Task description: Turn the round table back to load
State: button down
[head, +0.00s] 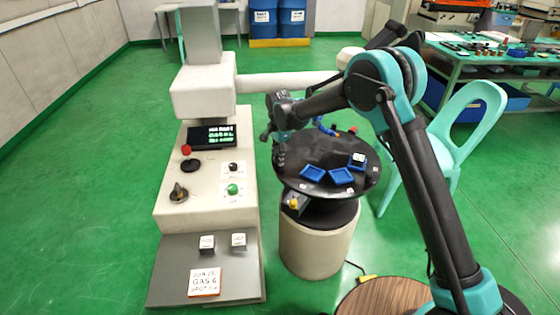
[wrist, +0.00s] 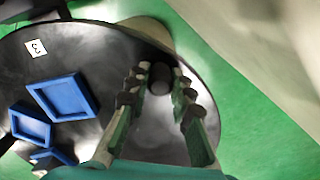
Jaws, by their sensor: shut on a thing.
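The round table (head: 318,152) is a black disc on a pale drum-shaped base, right of the machine console. Blue square trays (head: 341,176) sit on its near right part; they also show at the left of the wrist view (wrist: 63,97). My gripper (head: 279,158) is at the disc's left edge. In the wrist view, my gripper (wrist: 159,77) has its two fingers on either side of a dark round knob (wrist: 160,80) near the disc's rim and is shut on it. A white tag marked 3 (wrist: 36,48) lies on the disc. The knob is hidden in the head view.
The console (head: 212,165) with a screen, red button and green button stands close left of the disc. A pale green chair (head: 468,125) is close on the right. A round wooden top (head: 385,298) is at the front. Green floor is open at far left.

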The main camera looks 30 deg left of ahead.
jog(key=shift+w+a, duration=0.25)
jog(key=shift+w, duration=0.05)
jog(key=c, duration=1.3)
grip_release()
notch_tip(320, 180, up, 12)
jog(key=shift+r, duration=0.1)
jog(key=shift+d, duration=0.1)
